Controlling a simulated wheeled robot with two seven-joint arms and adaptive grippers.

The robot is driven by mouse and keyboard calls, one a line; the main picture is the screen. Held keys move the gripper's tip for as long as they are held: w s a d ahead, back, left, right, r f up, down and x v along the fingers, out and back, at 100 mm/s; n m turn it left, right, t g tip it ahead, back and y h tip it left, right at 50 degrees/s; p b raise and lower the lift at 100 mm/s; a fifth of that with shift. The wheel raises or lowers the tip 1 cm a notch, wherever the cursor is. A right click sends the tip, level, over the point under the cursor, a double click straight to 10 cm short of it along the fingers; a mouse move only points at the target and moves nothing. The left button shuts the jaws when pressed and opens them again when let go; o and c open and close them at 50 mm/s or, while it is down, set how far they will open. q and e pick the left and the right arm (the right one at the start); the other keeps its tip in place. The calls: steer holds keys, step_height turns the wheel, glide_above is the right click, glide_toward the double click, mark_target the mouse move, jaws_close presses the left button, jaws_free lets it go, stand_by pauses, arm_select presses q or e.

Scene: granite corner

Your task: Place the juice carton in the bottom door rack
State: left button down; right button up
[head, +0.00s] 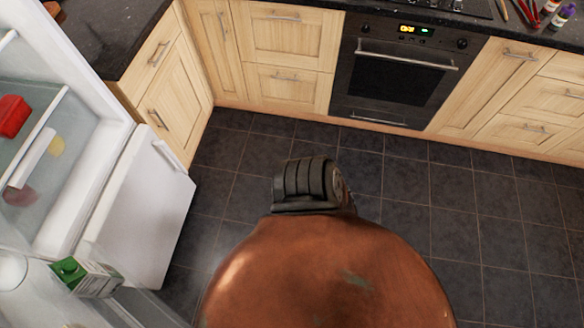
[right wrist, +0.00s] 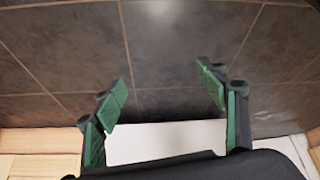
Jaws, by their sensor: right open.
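The juice carton (head: 97,279), white with a green top, shows at the lower left of the head view, at the open fridge door. A clear rack edge (head: 140,306) is beside it. I cannot tell exactly how the carton rests in or against the rack, as its lower part is hidden. My right gripper (right wrist: 162,82) shows in the right wrist view with its green-padded fingers apart and nothing between them. Neither gripper shows in the head view.
The open fridge (head: 105,165) stands at the left, with a red item (head: 13,116) on a shelf. Wooden cabinets (head: 286,40) and a black oven (head: 395,75) line the back. Dark floor tiles (head: 430,190) are clear. A white surface (right wrist: 165,141) lies beyond my right gripper.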

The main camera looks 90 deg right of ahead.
steer(key=s+a+f+g, duration=0.2)
steer(key=s+g, duration=0.1)
steer(key=s, duration=0.8)
steer(key=s+a+f+g, duration=0.2)
steer(key=s+f, duration=0.1)
steer(key=s, duration=0.9)
steer(key=shift+s+a+f+n+g, duration=0.2)
steer(key=shift+s+f+n+g, duration=0.1)
steer(key=shift+g, duration=0.1)
